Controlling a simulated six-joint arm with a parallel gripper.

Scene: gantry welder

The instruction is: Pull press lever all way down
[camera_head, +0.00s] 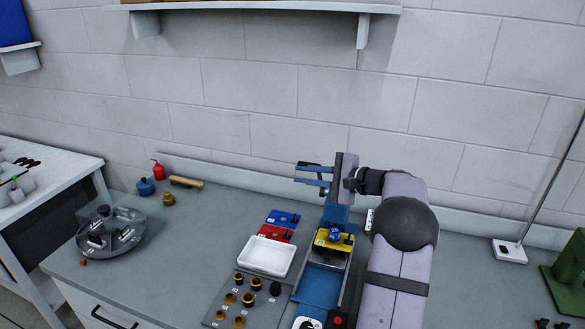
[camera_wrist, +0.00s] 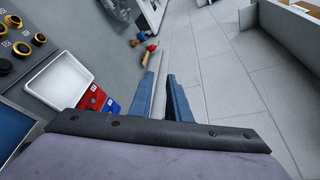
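A blue press-like station (camera_head: 319,286) stands on the bench below and beside my arm, with a yellow fixture (camera_head: 334,239) on it. I cannot make out a press lever in either view; my arm covers part of the station. My gripper (camera_head: 302,174) is above and behind the station, pointing left near the wall. Its blue fingers are apart with nothing visible between them. In the wrist view the gripper (camera_wrist: 165,88) also shows a gap between the fingers, with only the bench edge and wall behind it.
A white tray (camera_head: 267,256), red and blue blocks (camera_head: 283,217) and a plate of knobs (camera_head: 244,300) lie left of the station. A round grey fixture (camera_head: 110,232) stands at far left. A shelf (camera_head: 260,8) hangs above. A thin upright pole (camera_head: 552,175) stands at right.

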